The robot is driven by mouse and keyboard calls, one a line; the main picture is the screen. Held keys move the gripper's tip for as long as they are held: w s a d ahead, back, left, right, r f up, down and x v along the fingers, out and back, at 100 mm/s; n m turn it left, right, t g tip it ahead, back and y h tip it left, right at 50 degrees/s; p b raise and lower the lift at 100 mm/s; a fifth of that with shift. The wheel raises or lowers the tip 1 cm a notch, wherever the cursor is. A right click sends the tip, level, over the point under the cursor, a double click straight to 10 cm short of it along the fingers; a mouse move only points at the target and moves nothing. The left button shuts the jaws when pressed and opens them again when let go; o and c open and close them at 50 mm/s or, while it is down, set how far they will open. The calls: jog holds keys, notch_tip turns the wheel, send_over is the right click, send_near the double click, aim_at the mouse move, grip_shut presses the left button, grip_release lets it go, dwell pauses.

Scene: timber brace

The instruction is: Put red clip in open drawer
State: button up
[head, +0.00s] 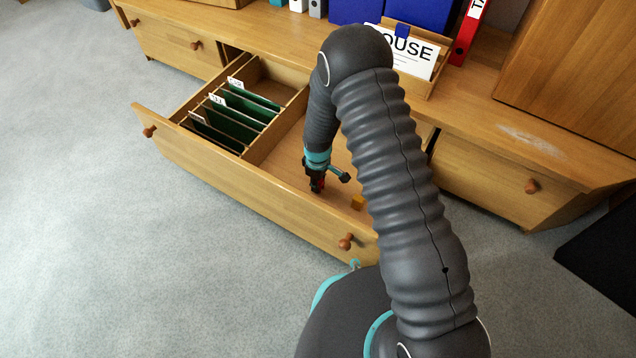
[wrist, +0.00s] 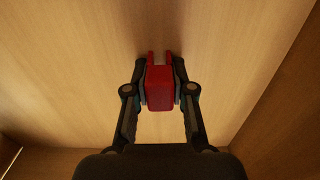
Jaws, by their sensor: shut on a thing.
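The red clip (wrist: 159,88) is between the fingers of my gripper (wrist: 160,90) in the wrist view, with a finger against each side. In the head view my gripper (head: 317,184) points down inside the open drawer (head: 287,155), in its undivided right part, and only a little of the clip's red shows there. The drawer's wooden floor fills most of the wrist view, close beyond the clip. I cannot tell whether the clip touches the floor.
Green hanging folders (head: 232,122) fill the drawer's left part, behind a wooden divider. The drawer's front panel (head: 250,190) stands nearest me. A sign (head: 412,50) stands on the cabinet top.

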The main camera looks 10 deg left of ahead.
jog(key=shift+f, duration=0.15)
jog(key=o, duration=0.9)
